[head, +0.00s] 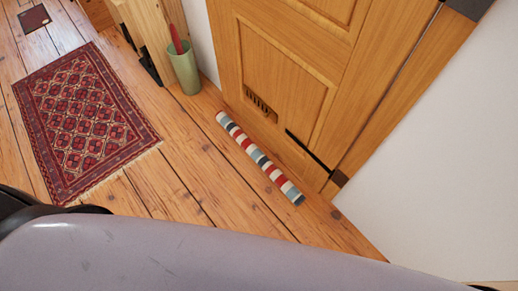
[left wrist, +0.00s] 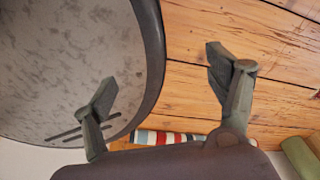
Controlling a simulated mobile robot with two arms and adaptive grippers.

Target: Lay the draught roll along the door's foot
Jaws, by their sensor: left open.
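The draught roll (head: 260,158) is a long tube with red, white, blue-grey and dark stripes. In the head view it lies on the floor in front of the wooden door (head: 285,75), roughly parallel to its foot. A narrow strip of floor seems to show between them. Part of the roll shows low in the left wrist view (left wrist: 160,137), behind my gripper's body. My left gripper (left wrist: 160,72) is open, its fingers wide apart with nothing between them. The roll is not between its fingers. My right gripper is in neither view.
A green bin (head: 185,72) with a red item in it stands by the wall left of the door. A patterned red rug (head: 82,120) lies to the left. A white wall (head: 430,170) bounds the right. Bare floorboards (head: 185,185) lie between rug and roll.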

